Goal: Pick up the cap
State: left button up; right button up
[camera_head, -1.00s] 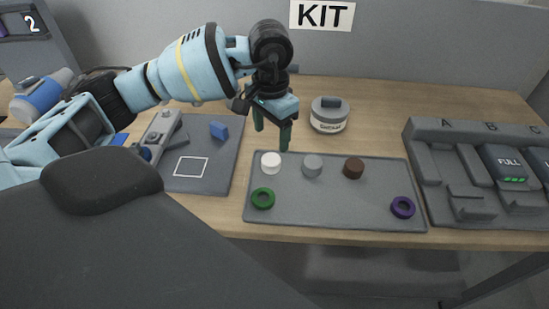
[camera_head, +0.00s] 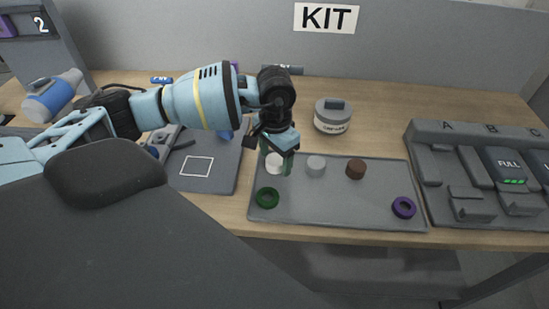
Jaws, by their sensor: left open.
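A white cap (camera_head: 274,164) stands on the grey kit tray (camera_head: 330,210), near its back left corner. Beside it to the right are a grey round piece (camera_head: 316,166) and a brown round piece (camera_head: 356,169). My left gripper (camera_head: 275,168) is open, pointing down, with its green fingers at the white cap. One finger shows at the cap's right side and partly overlaps it in the picture. I cannot tell whether the fingers touch it. My right gripper is not in view.
A green ring (camera_head: 267,198) and a purple ring (camera_head: 403,208) lie on the tray. A lidded round container (camera_head: 333,116) stands behind it. A slotted rack (camera_head: 470,170) marked A, B, C is at right. A grey mat (camera_head: 197,181) with a white square is at left.

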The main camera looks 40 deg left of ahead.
aim_at(276, 159)
pick_arm(q)
jog(key=shift+f, duration=0.1)
jog(key=shift+c, duration=0.2)
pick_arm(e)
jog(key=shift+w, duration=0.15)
pick_arm(q)
jog(key=c, duration=1)
jog(key=shift+c, duration=0.2)
jog(key=shift+r, duration=0.6)
notch_tip(276, 159, up, 2)
jog(key=shift+r+b, duration=0.1)
jog(key=shift+b, duration=0.25)
jog(key=s+d, duration=0.3)
jog(key=d, duration=0.1)
jog(key=s+d+r+b, duration=0.1)
jog(key=s+d, duration=0.2)
jog(key=d, duration=0.1)
jog(key=s+d, duration=0.2)
jog(key=d, duration=0.2)
jog(key=shift+s+d+r+b, duration=0.2)
jog(key=shift+s+r+b, duration=0.1)
jog(key=shift+s, duration=0.1)
jog(key=shift+s+d, duration=0.3)
jog(key=shift+d, duration=0.05)
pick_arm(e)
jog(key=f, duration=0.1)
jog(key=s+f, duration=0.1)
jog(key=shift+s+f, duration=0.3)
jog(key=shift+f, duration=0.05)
